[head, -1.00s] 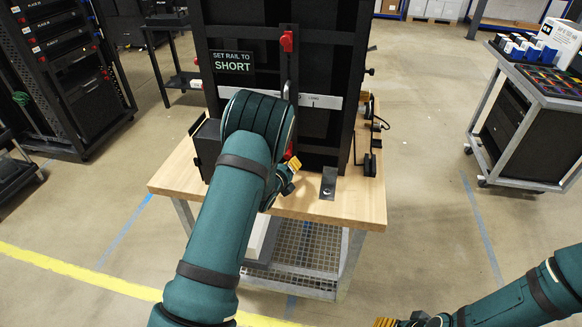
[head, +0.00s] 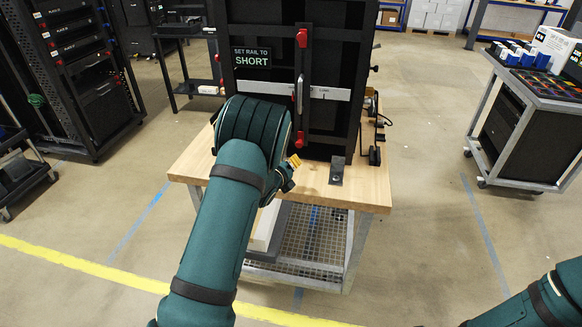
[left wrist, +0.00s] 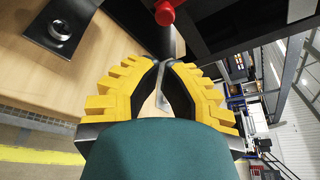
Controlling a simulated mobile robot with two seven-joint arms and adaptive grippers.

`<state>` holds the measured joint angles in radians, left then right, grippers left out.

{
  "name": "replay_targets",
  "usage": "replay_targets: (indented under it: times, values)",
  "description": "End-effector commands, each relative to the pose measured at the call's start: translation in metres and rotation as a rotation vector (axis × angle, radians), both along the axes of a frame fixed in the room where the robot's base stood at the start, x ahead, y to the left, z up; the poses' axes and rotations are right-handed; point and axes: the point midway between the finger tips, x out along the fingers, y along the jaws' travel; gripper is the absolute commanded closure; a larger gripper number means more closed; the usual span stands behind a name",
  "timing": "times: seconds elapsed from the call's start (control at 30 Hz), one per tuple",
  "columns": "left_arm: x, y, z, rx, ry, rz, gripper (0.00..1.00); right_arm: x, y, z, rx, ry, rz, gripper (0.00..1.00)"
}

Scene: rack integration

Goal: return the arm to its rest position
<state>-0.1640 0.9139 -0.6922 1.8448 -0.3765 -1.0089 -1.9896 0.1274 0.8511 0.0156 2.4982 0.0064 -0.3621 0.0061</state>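My left arm reaches in from the bottom of the head view, in front of the bench. Its gripper (head: 293,162) is at the bench's front edge, beside the black rack frame (head: 255,80), and is partly hidden by my own wrist. In the left wrist view, the yellow-padded fingers (left wrist: 163,66) come almost together at the tips, with nothing seen held between them. My right forearm shows at the lower right of the head view. Its gripper is outside the picture.
The wooden bench (head: 360,193) carries the rack frame, with red handles (head: 302,38), a sign reading "SET RAIL TO SHORT" (head: 251,58) and a small metal bracket (head: 337,170), also in the left wrist view (left wrist: 60,30). A cart (head: 520,125) stands right. Floor between is clear.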

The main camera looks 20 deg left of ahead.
Motion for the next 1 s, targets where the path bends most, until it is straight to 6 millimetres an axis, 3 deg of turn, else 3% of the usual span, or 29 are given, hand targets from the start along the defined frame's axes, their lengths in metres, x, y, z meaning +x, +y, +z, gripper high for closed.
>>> replay_targets:
  times: [0.3, 0.47, 0.67, 0.8, 1.0]
  values:
    - [0.000, 0.000, -0.001, -0.014, 0.007, 0.005, 1.00, 0.000, 0.000, -0.001, 0.000, 0.001, 0.000, 0.43]
    - [-0.019, -0.007, -0.031, -0.220, 0.095, 0.088, 1.00, 0.000, 0.000, -0.001, 0.000, 0.001, 0.000, 0.43]
    - [-0.081, -0.043, -0.102, -0.777, 0.333, 0.366, 1.00, 0.000, 0.000, -0.001, 0.000, 0.001, 0.000, 0.43]
    - [-0.136, -0.081, -0.142, -1.154, 0.502, 0.625, 1.00, 0.000, 0.000, -0.001, 0.000, 0.000, 0.000, 0.43]
    - [-0.224, -0.142, -0.173, -1.600, 0.715, 1.085, 1.00, 0.000, 0.000, -0.001, 0.000, 0.000, 0.000, 0.43]
